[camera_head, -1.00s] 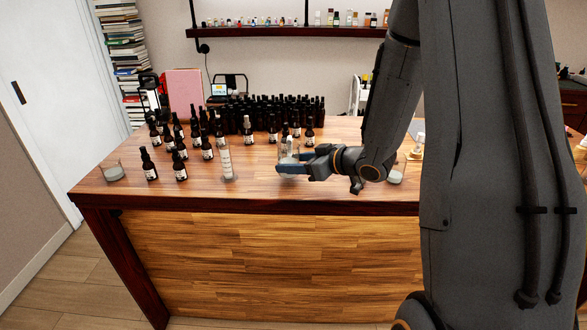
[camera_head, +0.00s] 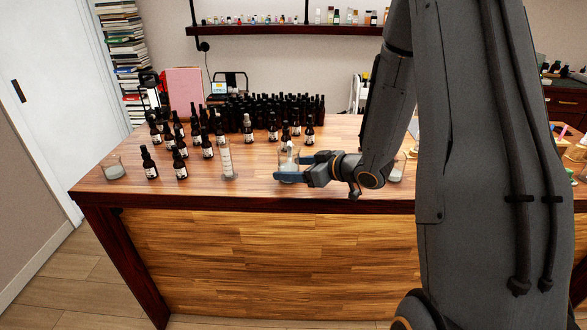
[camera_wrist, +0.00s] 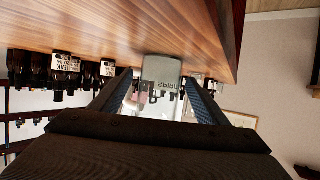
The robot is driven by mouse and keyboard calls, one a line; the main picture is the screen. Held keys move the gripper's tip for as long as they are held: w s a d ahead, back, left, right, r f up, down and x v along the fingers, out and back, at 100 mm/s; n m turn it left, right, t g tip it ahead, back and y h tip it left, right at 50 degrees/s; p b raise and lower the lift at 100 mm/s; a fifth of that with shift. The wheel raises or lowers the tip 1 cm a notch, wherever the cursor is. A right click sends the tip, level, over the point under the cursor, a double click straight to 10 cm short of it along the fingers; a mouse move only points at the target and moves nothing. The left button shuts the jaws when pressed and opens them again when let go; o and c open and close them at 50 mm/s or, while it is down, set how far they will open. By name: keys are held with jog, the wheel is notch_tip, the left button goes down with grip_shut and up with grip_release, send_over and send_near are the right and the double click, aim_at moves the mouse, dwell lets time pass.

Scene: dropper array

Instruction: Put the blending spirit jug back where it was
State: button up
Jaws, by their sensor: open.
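The jug (camera_head: 288,164), a clear glass vessel with pale contents, stands upright near the front of the wooden table. My gripper (camera_head: 289,167) reaches in from the right at its height, with its fingers around it. In the wrist view, which is upside down, the jug (camera_wrist: 160,72) sits between my two open fingers (camera_wrist: 160,92), its base against the tabletop. Dark printed marks show on it, too unclear to read. The near finger hides part of the jug in the head view.
A tall graduated cylinder (camera_head: 227,161) stands left of the jug. Dark dropper bottles (camera_head: 180,166) fill the left and back of the table (camera_head: 245,192). A glass (camera_head: 113,170) stands at the far left, another (camera_head: 397,170) behind my arm.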

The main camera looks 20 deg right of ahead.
jog(key=shift+s+d+r, duration=0.1)
jog(key=shift+r, duration=0.1)
jog(key=b+v, duration=0.1)
jog(key=v, duration=1)
jog(key=shift+s+d, duration=0.15)
jog(key=shift+s, duration=0.05)
jog(key=h, duration=0.2)
jog(key=w+d+f+m+h, duration=0.2)
jog(key=h, duration=0.1)
jog(key=shift+g+h, duration=0.3)
jog(key=shift+g, duration=0.1)
jog(key=s+m+g+h, duration=0.1)
jog(key=s+f+m+g+h, duration=0.1)
jog(key=s, duration=0.1)
jog(key=shift+a, duration=0.2)
jog(key=s+a+m+g, duration=0.1)
jog(key=s+a+g, duration=0.2)
jog(key=s, duration=0.4)
jog(key=s+a+f+m+g+b, duration=0.1)
jog(key=s+a+m+g, duration=0.1)
jog(key=s+a, duration=0.4)
jog(key=shift+s+f+g, duration=0.35)
jog(key=shift+s+g, duration=0.4)
jog(key=shift+g, duration=0.05)
